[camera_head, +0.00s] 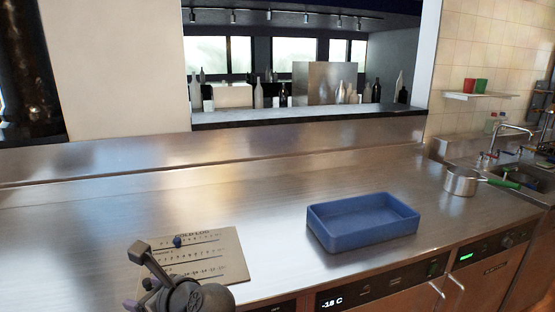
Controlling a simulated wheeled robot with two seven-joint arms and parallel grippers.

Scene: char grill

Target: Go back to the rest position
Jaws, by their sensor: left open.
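My left gripper (140,276) is at the lower left of the head view, open and with nothing seen between its fingers. It overlaps the left part of a flat tan board (228,262) marked "COLD LOG". The board lies on the steel counter and has rows of numbers with slots. Part of the board's lower left is hidden behind my gripper and wrist. My right gripper is not in view.
An empty-looking blue tray (364,236) sits on the steel counter (270,195) right of the board. A pot (460,181) with a green handle stands at the far right near the sink (530,178). The counter's middle and back are clear. Drawers with a "-18 C" display are below the front edge.

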